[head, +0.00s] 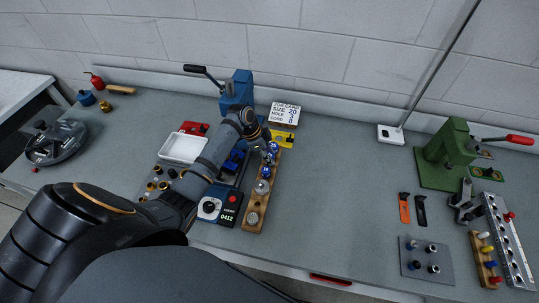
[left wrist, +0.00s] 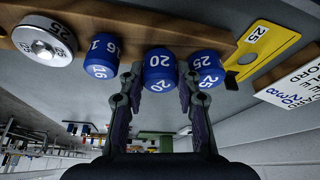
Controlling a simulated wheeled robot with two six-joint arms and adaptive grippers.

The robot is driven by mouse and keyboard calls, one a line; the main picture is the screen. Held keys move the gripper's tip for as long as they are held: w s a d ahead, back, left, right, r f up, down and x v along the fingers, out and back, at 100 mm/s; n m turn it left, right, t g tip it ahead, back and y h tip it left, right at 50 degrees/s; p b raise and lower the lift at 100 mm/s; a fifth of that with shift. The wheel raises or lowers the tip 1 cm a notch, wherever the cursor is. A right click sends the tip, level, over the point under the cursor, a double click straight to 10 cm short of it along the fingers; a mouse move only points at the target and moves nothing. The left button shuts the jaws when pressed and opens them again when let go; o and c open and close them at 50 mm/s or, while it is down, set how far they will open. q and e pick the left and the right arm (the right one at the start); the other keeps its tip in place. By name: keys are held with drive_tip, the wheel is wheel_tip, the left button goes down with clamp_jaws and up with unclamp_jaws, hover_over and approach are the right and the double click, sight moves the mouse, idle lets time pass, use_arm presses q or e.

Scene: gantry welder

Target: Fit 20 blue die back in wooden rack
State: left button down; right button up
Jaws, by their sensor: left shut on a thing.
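The wooden rack (head: 257,204) stands left of centre on the bench; it also runs across the top of the left wrist view (left wrist: 125,40). The blue die marked 20 (left wrist: 160,66) is between the fingers of my left gripper (left wrist: 160,86), which is shut on it. It is at the rack, between the blue die marked 16 (left wrist: 102,56) and the blue die marked 25 (left wrist: 206,68). I cannot tell whether it is fully seated. In the head view my left gripper (head: 269,153) is at the rack's far part, its fingers partly hidden. My right gripper is not in view.
A silver disc marked 25 (left wrist: 43,40) sits on the rack. A blue press (head: 238,91), job card (head: 285,112) and yellow plate (head: 283,139) stand behind.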

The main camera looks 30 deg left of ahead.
use_arm(q)
drive_tip(key=shift+d, duration=0.1)
idle(0.3)
drive_tip(key=shift+f, duration=0.45)
drive_tip(key=c, duration=0.9)
unclamp_jaws()
drive_tip(key=shift+o, duration=0.2)
drive_tip(key=v, duration=1.2)
